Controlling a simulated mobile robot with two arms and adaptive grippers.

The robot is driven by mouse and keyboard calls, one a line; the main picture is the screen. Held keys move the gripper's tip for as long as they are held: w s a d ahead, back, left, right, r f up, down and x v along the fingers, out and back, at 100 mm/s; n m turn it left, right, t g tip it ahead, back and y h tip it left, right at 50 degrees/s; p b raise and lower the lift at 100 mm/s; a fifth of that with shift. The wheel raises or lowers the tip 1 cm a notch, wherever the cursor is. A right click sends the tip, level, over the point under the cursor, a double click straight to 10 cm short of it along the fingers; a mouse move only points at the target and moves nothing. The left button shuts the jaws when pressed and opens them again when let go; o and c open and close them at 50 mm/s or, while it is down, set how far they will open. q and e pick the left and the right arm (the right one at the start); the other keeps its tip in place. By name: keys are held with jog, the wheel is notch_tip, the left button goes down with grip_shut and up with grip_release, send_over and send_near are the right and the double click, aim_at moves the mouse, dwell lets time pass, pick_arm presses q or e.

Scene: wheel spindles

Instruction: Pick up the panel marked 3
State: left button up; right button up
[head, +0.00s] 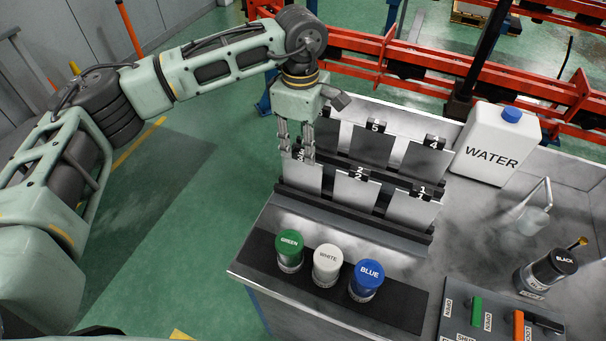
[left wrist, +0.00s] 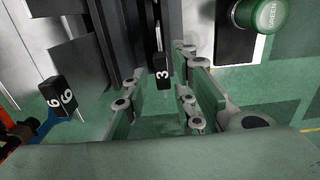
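The panel marked 3 (head: 301,177) is a light grey plate standing upright at the left end of the front rack row. Its black tab with a white 3 (left wrist: 163,72) shows in the left wrist view. My left gripper (head: 296,152) points down over the top of this panel in the head view. In the left wrist view the gripper (left wrist: 160,85) is open, with one finger on each side of the tab and visible gaps between. The panel still stands in the rack. My right gripper is not in view.
Panels marked 2 (head: 350,190) and 1 (head: 411,210) stand to the right in the front row. Panels 5 (head: 371,148) and 4 (head: 425,163) stand behind. Green (head: 289,251), white (head: 327,267) and blue (head: 366,281) capped jars stand in front. A water canister (head: 493,146) stands right.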

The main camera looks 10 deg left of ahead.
aim_at(302, 168)
pick_arm(q)
jog(key=shift+a+f, duration=0.2)
jog(key=shift+f, duration=0.2)
jog(key=f+p, duration=0.2)
jog(key=f, duration=0.1)
jog(key=f+p, duration=0.1)
jog(key=f, duration=0.2)
jog(key=shift+s+d+f+p, duration=0.1)
jog(key=shift+s+d+p, duration=0.1)
jog(key=shift+p, duration=0.2)
jog(key=shift+f, duration=0.4)
jog(key=shift+c, duration=0.4)
grip_shut()
jog(key=shift+w, duration=0.1)
